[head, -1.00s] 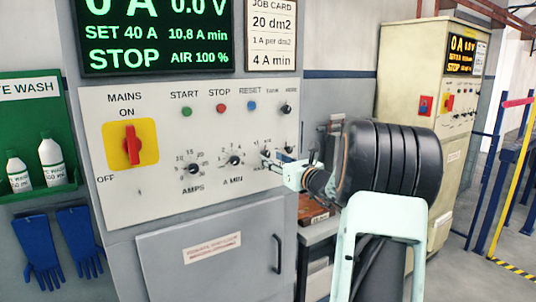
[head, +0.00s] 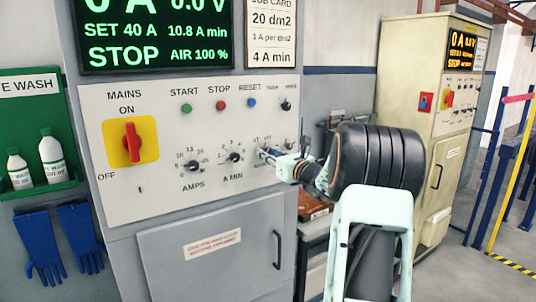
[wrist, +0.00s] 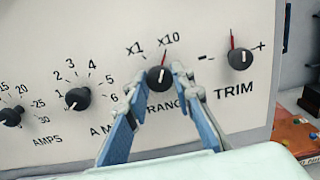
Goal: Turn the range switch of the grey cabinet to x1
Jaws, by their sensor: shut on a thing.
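The grey cabinet's front panel (head: 230,125) is in the left half of the head view. The range switch (wrist: 159,77) is a small round black knob in the middle of the wrist view, with x1 and x10 marked above it. A thin red line above the knob points up, nearer the x10 mark. My gripper (wrist: 158,82) has one blue-grey finger on each side of the knob and is shut on it. In the head view my gripper (head: 268,155) reaches the panel's right side and hides most of the switch.
The trim knob (wrist: 240,55) is close on the right of the switch. The A min knob (wrist: 77,99) is on the left, and the amps knob (wrist: 10,114) is further left. The cabinet door handle (head: 278,250) is below. A cream cabinet (head: 425,110) stands at the right.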

